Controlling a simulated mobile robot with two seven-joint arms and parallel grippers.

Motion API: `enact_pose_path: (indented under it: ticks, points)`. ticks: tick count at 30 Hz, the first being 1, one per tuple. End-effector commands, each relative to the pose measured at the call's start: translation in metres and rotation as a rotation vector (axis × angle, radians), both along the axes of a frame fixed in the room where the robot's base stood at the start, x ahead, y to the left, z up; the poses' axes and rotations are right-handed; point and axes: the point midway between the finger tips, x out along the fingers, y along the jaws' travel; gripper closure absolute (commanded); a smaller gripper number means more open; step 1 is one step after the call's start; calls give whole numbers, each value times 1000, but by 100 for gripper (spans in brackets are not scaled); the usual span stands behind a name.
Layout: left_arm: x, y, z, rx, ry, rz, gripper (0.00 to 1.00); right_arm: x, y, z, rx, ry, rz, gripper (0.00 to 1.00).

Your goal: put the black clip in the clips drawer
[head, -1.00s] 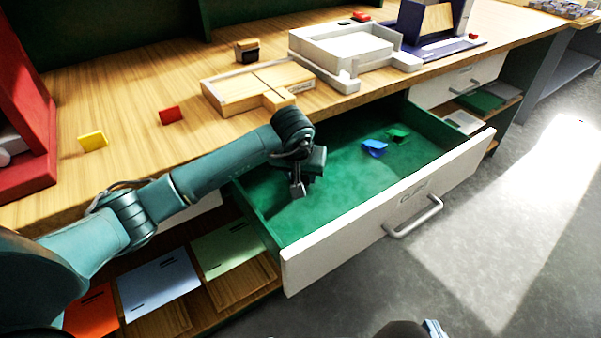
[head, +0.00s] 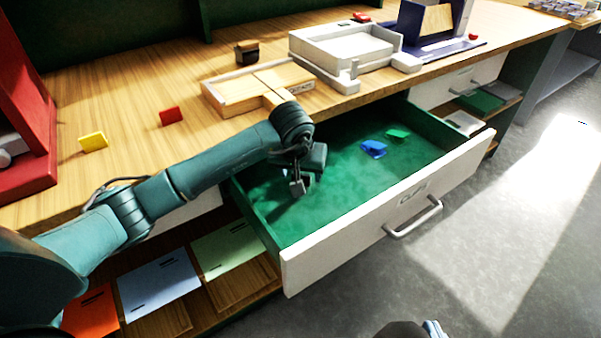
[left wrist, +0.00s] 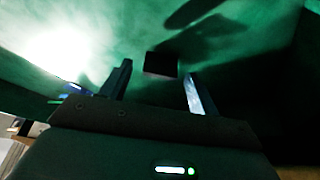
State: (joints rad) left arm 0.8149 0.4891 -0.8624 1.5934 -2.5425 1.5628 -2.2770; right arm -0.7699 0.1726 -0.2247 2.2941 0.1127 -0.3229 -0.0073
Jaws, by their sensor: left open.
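The clips drawer (head: 345,215) is pulled open, with a green inside and a white labelled front. My left gripper (head: 300,184) is inside the drawer's outline, over its left part. In the left wrist view my left gripper (left wrist: 158,92) has its two fingers apart. The black clip (left wrist: 161,64) shows there as a small dark block against the green drawer floor, just beyond and between the fingertips. No finger visibly touches it. In the head view I cannot make the black clip out; my gripper probably hides it. My right gripper is not clearly in view.
A blue clip (head: 373,149) and a green clip (head: 397,135) lie in the drawer's far right part. A wooden box (head: 255,85) and a white tray (head: 345,48) stand on the tabletop behind. The drawer's middle floor is clear.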

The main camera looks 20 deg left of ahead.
Motion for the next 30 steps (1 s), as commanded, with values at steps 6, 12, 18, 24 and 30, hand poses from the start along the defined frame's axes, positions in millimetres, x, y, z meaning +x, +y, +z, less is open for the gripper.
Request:
enact_pose_path:
  ticks: [6, 12, 18, 24, 30]
  points:
    - [-18, -1, 46, 3, -6, -2, 39, 1, 2, 0, 2, 11, 5, 100]
    - [-32, -4, 81, 1, -4, -2, 39, 4, 4, -2, 1, 15, 10, 100]
    - [-40, -4, 97, 2, -2, -1, 39, 3, 5, -4, 1, 24, 11, 100]
    - [-41, -5, 99, 1, 0, -1, 39, 3, 5, -4, 2, 25, 11, 100]
    - [-41, -5, 99, 1, 0, -1, 39, 3, 5, -3, 3, 24, 9, 100]
